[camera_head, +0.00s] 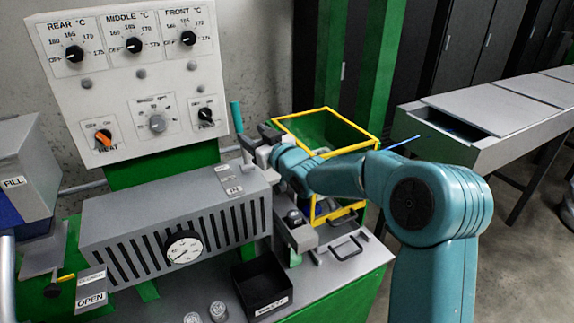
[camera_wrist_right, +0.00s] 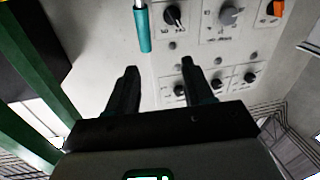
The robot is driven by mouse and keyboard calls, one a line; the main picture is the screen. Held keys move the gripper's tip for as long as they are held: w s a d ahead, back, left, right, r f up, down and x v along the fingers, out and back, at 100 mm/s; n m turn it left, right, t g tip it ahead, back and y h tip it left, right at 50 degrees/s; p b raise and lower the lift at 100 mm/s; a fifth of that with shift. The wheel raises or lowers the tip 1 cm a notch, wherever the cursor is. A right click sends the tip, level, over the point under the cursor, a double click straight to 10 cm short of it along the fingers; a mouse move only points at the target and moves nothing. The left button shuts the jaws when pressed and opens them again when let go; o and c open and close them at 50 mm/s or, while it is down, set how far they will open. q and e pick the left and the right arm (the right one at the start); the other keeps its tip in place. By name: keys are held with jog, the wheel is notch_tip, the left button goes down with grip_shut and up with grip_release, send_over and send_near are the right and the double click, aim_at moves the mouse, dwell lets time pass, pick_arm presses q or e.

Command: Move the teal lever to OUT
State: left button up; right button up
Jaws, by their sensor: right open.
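The teal lever (camera_head: 236,117) stands roughly upright, leaning slightly, behind the right end of the grey slotted housing. It also shows in the right wrist view (camera_wrist_right: 144,30), hanging from the top edge beyond my fingertips. My right gripper (camera_head: 258,134) is just right of the lever in the head view, apart from it. In the right wrist view the two dark fingers (camera_wrist_right: 159,66) are spread with nothing between them. Small labels (camera_head: 233,189) on top of the housing are too small to read. The lever's lower end is partly hidden. My left gripper is not in view.
A white control panel (camera_head: 128,88) with several knobs stands behind the housing (camera_head: 170,226). A yellow-edged green bin (camera_head: 318,112) is right of my gripper. A black tray (camera_head: 263,284) sits in front. A grey conveyor-like table (camera_head: 500,108) is at the right.

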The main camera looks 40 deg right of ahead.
jog(key=s+b, duration=0.3)
jog(key=s, duration=1)
jog(key=shift+s+f, duration=0.15)
jog(key=shift+s, duration=0.15)
jog(key=shift+a, duration=0.1)
jog(key=shift+a, duration=0.1)
